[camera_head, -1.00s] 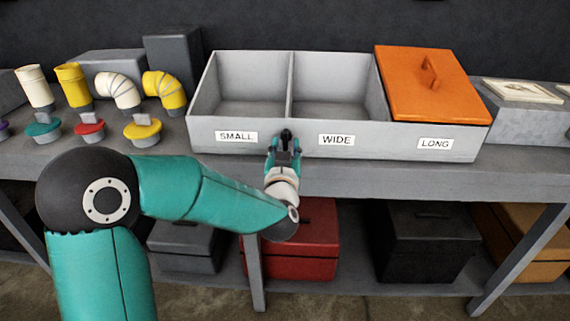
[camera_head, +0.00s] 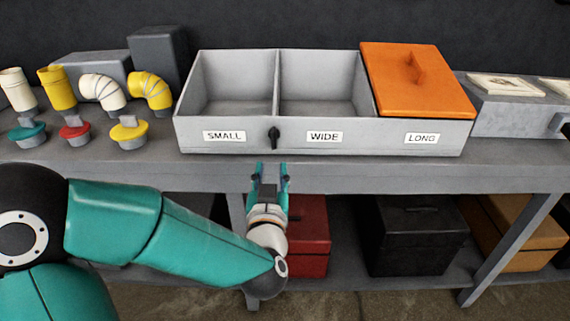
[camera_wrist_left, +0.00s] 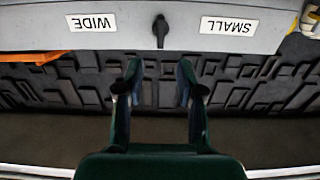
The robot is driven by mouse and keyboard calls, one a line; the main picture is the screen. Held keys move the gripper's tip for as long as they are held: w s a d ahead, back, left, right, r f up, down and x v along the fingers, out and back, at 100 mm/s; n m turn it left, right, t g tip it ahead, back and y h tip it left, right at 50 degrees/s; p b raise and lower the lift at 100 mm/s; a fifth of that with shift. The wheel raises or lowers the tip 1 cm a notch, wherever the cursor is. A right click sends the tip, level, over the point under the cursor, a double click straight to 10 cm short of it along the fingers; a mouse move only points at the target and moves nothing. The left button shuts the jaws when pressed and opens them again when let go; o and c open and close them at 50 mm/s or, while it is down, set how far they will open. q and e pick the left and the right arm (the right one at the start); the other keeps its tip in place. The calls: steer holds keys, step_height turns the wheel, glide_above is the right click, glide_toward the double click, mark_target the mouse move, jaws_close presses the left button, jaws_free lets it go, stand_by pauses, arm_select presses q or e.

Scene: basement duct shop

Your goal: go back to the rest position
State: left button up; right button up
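My left gripper (camera_head: 272,170) is open and empty, its two fingers apart, in front of the bench edge and below the grey divided box (camera_head: 190,137). In the left wrist view the open fingers (camera_wrist_left: 158,72) also have nothing between them. A small black knob (camera_head: 274,138) is on the box front between the SMALL and WIDE labels; it also shows in the left wrist view (camera_wrist_left: 160,30), beyond the fingertips and apart from them. My right gripper is in neither view.
An orange lid (camera_head: 425,90) covers the LONG compartment; the SMALL and WIDE compartments look empty. Duct pieces and several coloured caps, one yellow (camera_head: 129,131), stand at left on the bench (camera_head: 400,175). A red box (camera_head: 308,240) and a black box (camera_head: 415,240) are below.

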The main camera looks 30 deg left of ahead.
arm_select(q)
step_height(320, 180, down, 23)
steer(key=w+d+m+g+h, duration=0.1)
steer(key=d+m+g+h, duration=0.1)
steer(key=m+g+h, duration=0.2)
steer(key=s+d+f+g+h, duration=0.3)
steer(key=d+f+h, duration=0.15)
steer(key=f, duration=0.65)
steer(key=s+d+f+g+h, duration=0.35)
steer(key=s+d+f, duration=0.2)
steer(key=s, duration=0.25)
steer(key=s+d+f+g+h, duration=0.2)
steer(key=s+d+f+g, duration=0.25)
steer(key=s+d, duration=0.3)
step_height(320, 180, up, 14)
steer(key=a+p, duration=0.1)
steer(key=p, duration=1.2)
steer(key=shift+s+f+p, duration=0.2)
steer(key=shift+p, duration=0.15)
